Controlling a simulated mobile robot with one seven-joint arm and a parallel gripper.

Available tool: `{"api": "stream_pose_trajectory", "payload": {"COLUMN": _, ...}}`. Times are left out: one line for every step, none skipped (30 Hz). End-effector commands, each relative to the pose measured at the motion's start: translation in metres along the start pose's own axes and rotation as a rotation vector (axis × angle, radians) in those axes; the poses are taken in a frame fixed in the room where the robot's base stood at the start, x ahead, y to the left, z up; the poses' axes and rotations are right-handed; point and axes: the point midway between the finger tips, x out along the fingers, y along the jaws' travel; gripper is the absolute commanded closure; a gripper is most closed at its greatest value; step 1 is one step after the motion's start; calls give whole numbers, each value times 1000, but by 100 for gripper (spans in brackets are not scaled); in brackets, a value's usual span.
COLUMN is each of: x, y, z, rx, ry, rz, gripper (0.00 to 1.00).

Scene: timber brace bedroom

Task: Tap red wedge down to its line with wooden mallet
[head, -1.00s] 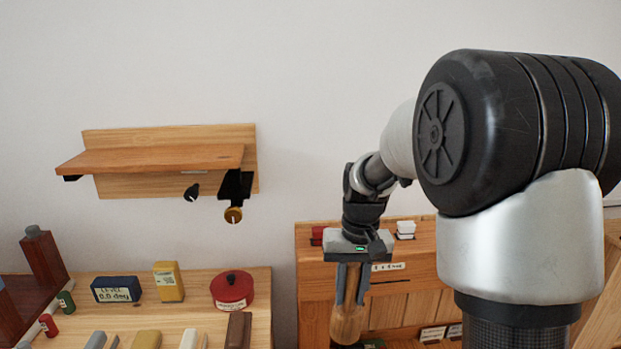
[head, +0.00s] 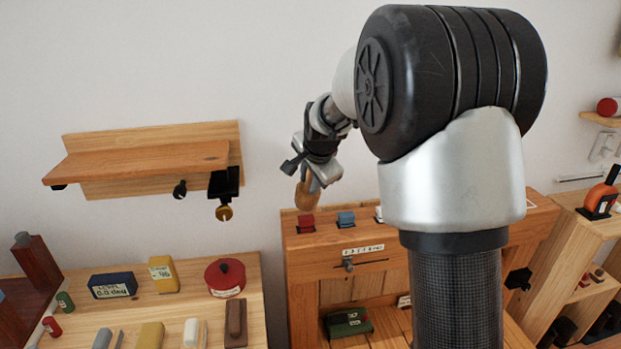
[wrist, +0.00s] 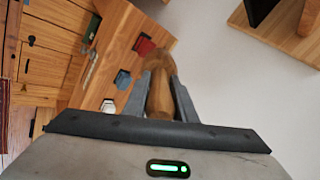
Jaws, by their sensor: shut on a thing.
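My gripper (head: 309,187) is shut on the wooden mallet (head: 304,199) and holds it tilted, above and close to the left end of the wooden cabinet's top. In the wrist view the mallet (wrist: 160,92) lies between the fingers, its rounded brown part just beyond their tips. The red wedge (head: 306,222) sticks up from the cabinet top just below the mallet in the head view. In the wrist view the red wedge (wrist: 144,45) is beside the mallet, to its left. I cannot tell any contact. The wedge's line is not readable.
A blue wedge (head: 346,217) and a white wedge (head: 379,214) stand along the same cabinet top (head: 328,239). A wall shelf (head: 150,160) with hanging hardware is to the left. A lower bench (head: 190,306) holds a red round tin (head: 225,276) and several small items.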

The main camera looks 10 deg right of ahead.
Motion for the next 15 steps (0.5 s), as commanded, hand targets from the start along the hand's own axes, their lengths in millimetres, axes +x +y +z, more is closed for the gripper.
{"api": "stream_pose_trajectory", "payload": {"x": 1, "y": 0, "z": 0, "rx": 0, "ry": 2, "rz": -4, "gripper": 98}}
{"api": "stream_pose_trajectory", "payload": {"x": 1, "y": 0, "z": 0, "rx": 0, "ry": 2, "rz": -4, "gripper": 98}}
{"api": "stream_pose_trajectory", "payload": {"x": 0, "y": -1, "z": 0, "rx": -1, "ry": 2, "rz": -4, "gripper": 98}}
{"api": "stream_pose_trajectory", "payload": {"x": 0, "y": -1, "z": 0, "rx": -1, "ry": 2, "rz": -4, "gripper": 98}}
{"api": "stream_pose_trajectory", "payload": {"x": 0, "y": -1, "z": 0, "rx": -1, "ry": 2, "rz": -4, "gripper": 98}}
{"api": "stream_pose_trajectory", "payload": {"x": 0, "y": -1, "z": 0, "rx": -1, "ry": 1, "rz": -4, "gripper": 98}}
{"api": "stream_pose_trajectory", "payload": {"x": 0, "y": -1, "z": 0, "rx": -1, "ry": 1, "rz": -4, "gripper": 98}}
{"api": "stream_pose_trajectory", "payload": {"x": 0, "y": -1, "z": 0, "rx": -1, "ry": 1, "rz": -4, "gripper": 98}}
{"api": "stream_pose_trajectory", "payload": {"x": 0, "y": -1, "z": 0, "rx": -1, "ry": 1, "rz": -4, "gripper": 98}}
{"api": "stream_pose_trajectory", "payload": {"x": 0, "y": -1, "z": 0, "rx": -1, "ry": 1, "rz": -4, "gripper": 98}}
{"api": "stream_pose_trajectory", "payload": {"x": 0, "y": -1, "z": 0, "rx": -1, "ry": 1, "rz": -4, "gripper": 98}}
{"api": "stream_pose_trajectory", "payload": {"x": 0, "y": -1, "z": 0, "rx": -1, "ry": 1, "rz": -4, "gripper": 98}}
{"api": "stream_pose_trajectory", "payload": {"x": 0, "y": 0, "z": 0, "rx": -2, "ry": 1, "rz": -3, "gripper": 98}}
{"api": "stream_pose_trajectory", "payload": {"x": 1, "y": 0, "z": 0, "rx": -2, "ry": 1, "rz": -3, "gripper": 98}}
{"api": "stream_pose_trajectory", "payload": {"x": 3, "y": 2, "z": 1, "rx": -2, "ry": 1, "rz": -3, "gripper": 98}}
